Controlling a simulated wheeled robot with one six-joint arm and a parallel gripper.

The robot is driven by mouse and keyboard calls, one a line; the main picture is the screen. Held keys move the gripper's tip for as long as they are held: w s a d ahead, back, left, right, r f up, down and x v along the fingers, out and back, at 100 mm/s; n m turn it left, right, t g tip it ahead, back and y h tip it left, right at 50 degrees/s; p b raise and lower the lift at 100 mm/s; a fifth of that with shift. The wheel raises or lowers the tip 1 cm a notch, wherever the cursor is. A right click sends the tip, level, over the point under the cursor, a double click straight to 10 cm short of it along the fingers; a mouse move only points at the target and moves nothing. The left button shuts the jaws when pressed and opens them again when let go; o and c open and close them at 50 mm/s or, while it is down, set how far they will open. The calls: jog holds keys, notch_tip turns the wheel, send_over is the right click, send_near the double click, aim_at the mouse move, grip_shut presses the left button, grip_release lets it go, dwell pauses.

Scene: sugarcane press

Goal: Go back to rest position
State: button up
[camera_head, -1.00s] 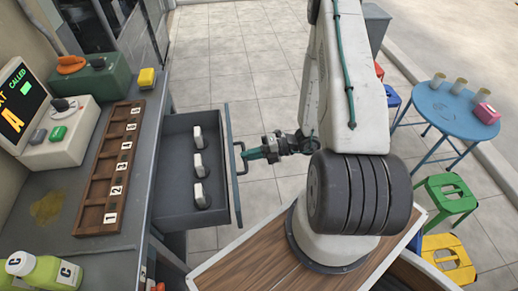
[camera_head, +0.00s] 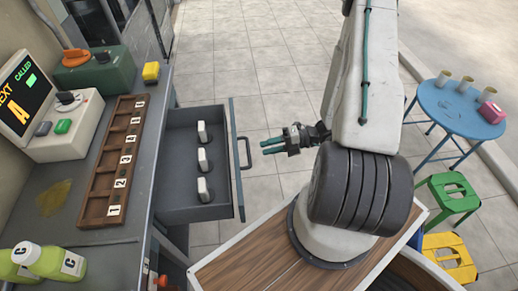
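My gripper (camera_head: 265,146) hangs in the air just right of the open drawer (camera_head: 178,210). Its two teal fingers point left toward the drawer handle (camera_head: 246,153), with a visible gap between them and nothing held. The fingertips are apart from the handle. My arm bends down from the top right above my wooden deck. The drawer is pulled out from the grey counter, and three white-and-dark blocks (camera_head: 204,159) stand in a row inside it.
At right stand a blue table (camera_head: 455,112) with cups, a green stool (camera_head: 449,198) and a yellow stool (camera_head: 447,255). Tiled floor beyond is clear.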

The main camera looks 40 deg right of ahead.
jog(key=shift+v, duration=0.95)
